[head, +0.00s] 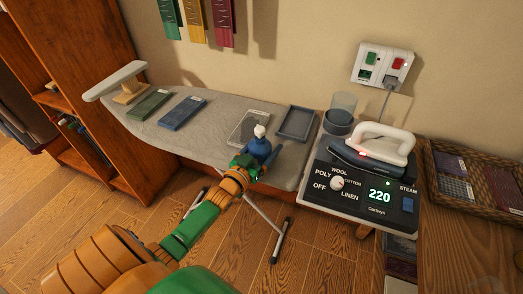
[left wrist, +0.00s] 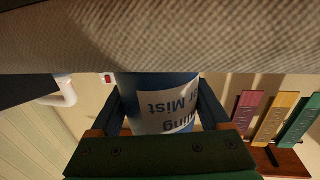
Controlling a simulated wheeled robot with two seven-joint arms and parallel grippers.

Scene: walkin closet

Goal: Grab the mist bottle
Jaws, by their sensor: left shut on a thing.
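The mist bottle (head: 259,147) is blue with a white top and stands upright near the front edge of the ironing board (head: 215,134). In the left wrist view the bottle (left wrist: 158,88) fills the gap between the jaws, and its white label with "Mist" appears upside down. My left gripper (head: 247,163) is shut on the bottle, with one finger on each side of it. The gripper covers the bottle's lower part in the head view. My right gripper is not in view.
An empty dark tray (head: 296,123) and a grey booklet (head: 249,128) lie close to the bottle. The iron (head: 370,152) rests on its station at the right, beside a clear cup (head: 340,114). Green and blue packs (head: 183,112) lie farther left.

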